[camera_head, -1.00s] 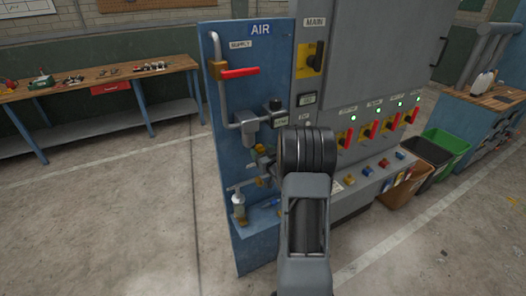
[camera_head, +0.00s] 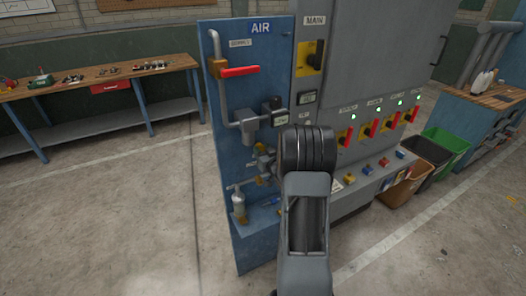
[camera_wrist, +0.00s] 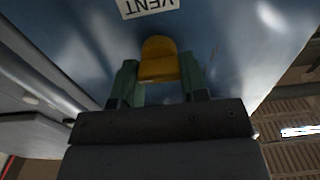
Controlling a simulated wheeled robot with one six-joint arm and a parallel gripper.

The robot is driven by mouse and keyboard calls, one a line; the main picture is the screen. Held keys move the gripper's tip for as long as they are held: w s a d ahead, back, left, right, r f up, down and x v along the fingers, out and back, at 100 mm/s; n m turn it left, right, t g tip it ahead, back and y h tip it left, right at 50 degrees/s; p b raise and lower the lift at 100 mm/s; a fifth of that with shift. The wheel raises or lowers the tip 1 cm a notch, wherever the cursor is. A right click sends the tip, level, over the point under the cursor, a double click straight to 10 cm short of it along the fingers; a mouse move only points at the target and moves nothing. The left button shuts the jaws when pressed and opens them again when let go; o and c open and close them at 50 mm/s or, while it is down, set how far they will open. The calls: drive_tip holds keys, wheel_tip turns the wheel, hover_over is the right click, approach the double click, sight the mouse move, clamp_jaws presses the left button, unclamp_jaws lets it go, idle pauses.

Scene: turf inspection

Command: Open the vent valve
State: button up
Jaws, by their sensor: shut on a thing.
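The yellow vent valve handle (camera_wrist: 158,58) is in the middle of the wrist view, below an upside-down VENT label (camera_wrist: 147,6) on the blue panel. My gripper (camera_wrist: 160,75) has its two green fingers on either side of the handle, shut on it. In the head view my own arm covers most of the gripper and the handle. Brass fittings (camera_head: 262,160) of the air piping show just left of the arm, on the blue AIR panel (camera_head: 228,160).
A red supply lever (camera_head: 240,71) sits higher on the AIR panel. A grey cabinet (camera_head: 370,55) with red-handled switches and green lamps stands to the right. A workbench (camera_head: 100,79) is at the left and bins (camera_head: 447,145) at the right. The floor on the left is clear.

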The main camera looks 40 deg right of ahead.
drive_tip(key=m+b, duration=0.2)
drive_tip(key=m, duration=0.2)
drive_tip(key=shift+d+f, duration=0.1)
drive_tip(key=m, duration=0.4)
drive_tip(key=shift+m+b, duration=0.3)
drive_tip(key=m, duration=0.4)
drive_tip(key=shift+d+m, duration=0.1)
drive_tip(key=shift+m, duration=0.2)
drive_tip(key=shift+f+m+p, duration=0.1)
drive_tip(key=shift+m+p, duration=0.5)
drive_tip(key=shift+m, duration=1.7)
drive_tip(key=o, duration=0.9)
